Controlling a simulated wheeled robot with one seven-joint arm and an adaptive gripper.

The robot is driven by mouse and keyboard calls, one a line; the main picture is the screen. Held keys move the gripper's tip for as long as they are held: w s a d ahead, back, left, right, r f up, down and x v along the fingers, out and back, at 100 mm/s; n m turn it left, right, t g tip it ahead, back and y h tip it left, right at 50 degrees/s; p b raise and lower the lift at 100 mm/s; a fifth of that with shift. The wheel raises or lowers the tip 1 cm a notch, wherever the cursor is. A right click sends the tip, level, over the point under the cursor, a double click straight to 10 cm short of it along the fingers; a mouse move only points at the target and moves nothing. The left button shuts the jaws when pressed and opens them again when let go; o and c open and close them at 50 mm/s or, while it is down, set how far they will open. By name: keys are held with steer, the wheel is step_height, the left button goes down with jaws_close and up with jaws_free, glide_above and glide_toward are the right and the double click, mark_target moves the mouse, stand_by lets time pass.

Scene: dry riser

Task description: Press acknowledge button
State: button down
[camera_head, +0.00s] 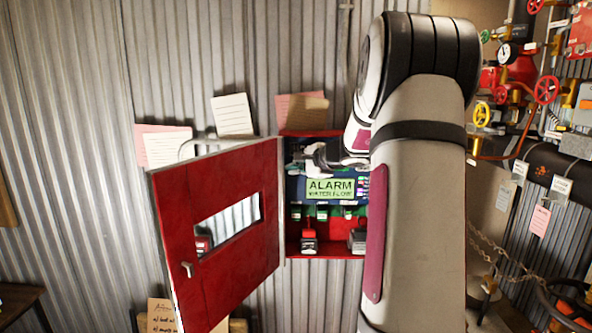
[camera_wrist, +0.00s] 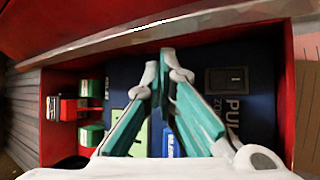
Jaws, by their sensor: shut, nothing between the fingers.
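The alarm panel (camera_head: 296,184) is dark blue with a lit green display (camera_head: 331,188) reading "ALARM WATER FLOW". It sits inside an open red cabinet (camera_head: 283,228). My gripper (camera_head: 316,158) is shut and empty, in front of the panel just above the display. In the wrist view my gripper's fingertips (camera_wrist: 167,58) meet over the dark blue panel face (camera_wrist: 195,62). I cannot tell whether they touch it. A black rocker switch (camera_wrist: 228,80) shows to their right. A blue label (camera_wrist: 168,141) shows partly between the fingers. I cannot make out the acknowledge button; fingers and arm hide parts of the panel.
The red cabinet door (camera_head: 215,235) stands swung open to the left. Green and red devices (camera_head: 308,240) are in the cabinet's lower part. Paper notes (camera_head: 232,115) hang on the corrugated wall. Pipes and yellow and red valve wheels (camera_head: 546,90) crowd the right side.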

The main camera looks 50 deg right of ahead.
steer(key=shift+s+a, duration=0.2)
steer(key=s+a+b, duration=0.1)
steer(key=s+a, duration=0.2)
steer(key=a, duration=0.1)
steer(key=shift+s, duration=0.15)
stand_by(0.5)
steer(key=shift+s, duration=0.1)
stand_by(0.7)
